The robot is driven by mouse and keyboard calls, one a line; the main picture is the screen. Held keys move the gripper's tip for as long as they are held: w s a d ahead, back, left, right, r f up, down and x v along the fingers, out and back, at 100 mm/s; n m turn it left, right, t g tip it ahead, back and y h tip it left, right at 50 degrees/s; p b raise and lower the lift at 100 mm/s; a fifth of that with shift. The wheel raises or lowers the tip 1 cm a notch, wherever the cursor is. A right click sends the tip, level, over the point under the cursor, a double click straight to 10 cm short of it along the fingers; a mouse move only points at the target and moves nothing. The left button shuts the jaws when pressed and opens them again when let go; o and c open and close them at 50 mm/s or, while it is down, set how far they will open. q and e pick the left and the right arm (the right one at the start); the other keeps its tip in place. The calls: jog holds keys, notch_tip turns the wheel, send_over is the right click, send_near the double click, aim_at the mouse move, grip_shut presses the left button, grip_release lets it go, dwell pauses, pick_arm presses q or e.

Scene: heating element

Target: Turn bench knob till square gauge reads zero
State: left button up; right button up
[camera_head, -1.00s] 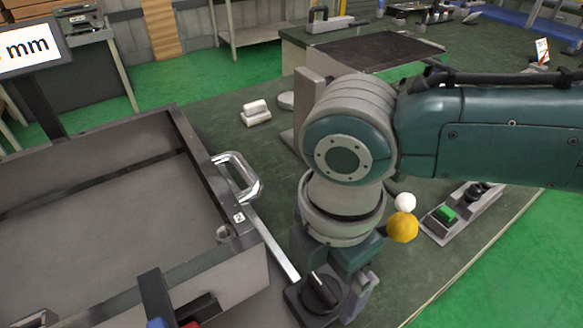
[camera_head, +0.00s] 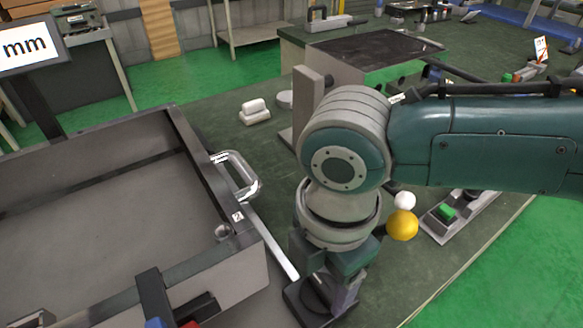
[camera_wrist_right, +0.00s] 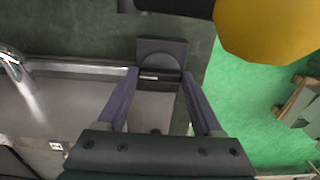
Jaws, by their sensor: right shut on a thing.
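The bench knob (camera_head: 309,291) is a dark knob on a square base at the bottom middle of the head view, mostly hidden by my right gripper (camera_head: 334,292). In the right wrist view my right gripper (camera_wrist_right: 159,77) has its two fingers either side of the dark knob block (camera_wrist_right: 162,58), and it is shut on the knob. The knob's pointer is hidden.
A grey open tray-like box (camera_head: 95,225) with a metal handle (camera_head: 238,175) stands left of the knob. A yellow ball (camera_head: 402,226) and a white ball (camera_head: 405,200) are right of my wrist. A green-button box (camera_head: 446,212) sits on the bench further right.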

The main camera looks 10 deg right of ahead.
jog(key=shift+c, duration=1.3)
jog(key=m+p, duration=0.2)
jog(key=m, duration=0.1)
jog(key=shift+r, duration=0.15)
jog(key=m+p, duration=0.2)
jog(key=m, duration=0.2)
jog(key=m+p, duration=0.1)
jog(key=m, duration=0.3)
jog(key=shift+p, duration=0.4)
jog(key=shift+m+p, duration=0.5)
jog(key=shift+m, duration=1.4)
jog(key=o, duration=1.4)
jog(key=shift+c, duration=0.2)
